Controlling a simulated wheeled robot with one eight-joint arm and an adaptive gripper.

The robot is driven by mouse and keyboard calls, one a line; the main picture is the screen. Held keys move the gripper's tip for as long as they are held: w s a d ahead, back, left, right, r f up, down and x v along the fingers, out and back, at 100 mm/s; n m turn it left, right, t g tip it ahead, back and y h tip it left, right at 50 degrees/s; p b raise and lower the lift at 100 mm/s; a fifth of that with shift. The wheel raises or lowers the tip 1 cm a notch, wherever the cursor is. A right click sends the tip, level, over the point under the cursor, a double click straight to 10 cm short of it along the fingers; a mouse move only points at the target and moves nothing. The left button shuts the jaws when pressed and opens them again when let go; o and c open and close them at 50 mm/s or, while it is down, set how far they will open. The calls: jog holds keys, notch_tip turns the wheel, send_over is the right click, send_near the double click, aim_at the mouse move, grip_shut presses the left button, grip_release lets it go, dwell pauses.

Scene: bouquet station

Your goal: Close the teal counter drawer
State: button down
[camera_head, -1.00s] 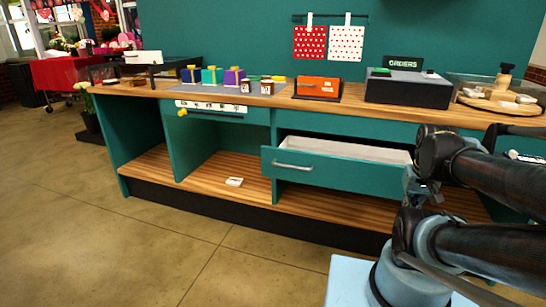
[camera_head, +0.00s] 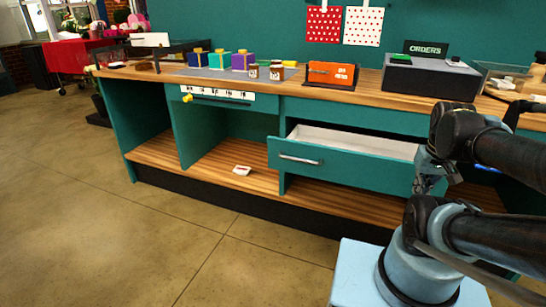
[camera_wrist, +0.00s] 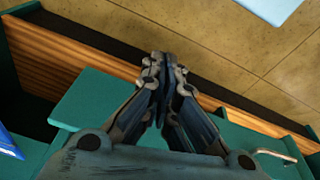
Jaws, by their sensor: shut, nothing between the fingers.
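The teal counter drawer (camera_head: 345,168) stands open under the counter top, its pale inside showing from above. Its silver bar handle (camera_head: 299,160) is on the left part of the front. My gripper (camera_head: 428,184) is by the right end of the drawer front, apart from the handle; whether it touches the front I cannot tell. In the wrist view my gripper (camera_wrist: 164,62) has its fingers together with nothing between them. The teal drawer (camera_wrist: 95,98) shows beneath and beside the fingers there, with the handle (camera_wrist: 275,155) at lower right.
The wooden counter top (camera_head: 290,97) carries gift boxes, jars, an orange box (camera_head: 333,75) and a dark box by an orders sign (camera_head: 425,48). A small white item (camera_head: 242,170) lies on the lower shelf (camera_head: 215,160). The floor (camera_head: 130,235) in front is clear.

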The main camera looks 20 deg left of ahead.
aim_at(273, 155)
jog(key=w+a+r+n, duration=0.4)
jog(key=w+a+n, duration=0.2)
jog(key=a+n, duration=0.35)
jog(key=w+a+r+n, duration=0.3)
jog(key=w+a+n, duration=0.4)
jog(key=a+n, duration=0.3)
jog(key=s+a+f+n+t, duration=0.15)
jog(key=a+n, duration=0.35)
jog(key=a, duration=0.5)
jog(key=s+a+f+n, duration=0.1)
jog(key=s+a+n, duration=0.25)
jog(key=a, duration=0.75)
jog(key=s+a+f+n+t, duration=0.1)
jog(key=s+a+n, duration=0.1)
jog(key=a+n, duration=0.6)
jog(key=shift+w+a+f+m, duration=0.25)
jog(key=shift+w+f+m, duration=0.15)
jog(key=shift+w+f, duration=1.05)
jog(key=shift+w+a+f+m, duration=0.35)
jog(key=shift+w+f, duration=0.75)
jog(key=shift+f, duration=0.55)
jog(key=shift+w+a+f+m, duration=0.2)
jog(key=shift+w+f+m, duration=0.25)
jog(key=shift+w+f, duration=1)
jog(key=shift+s+f, duration=0.1)
jog(key=shift+s, duration=0.05)
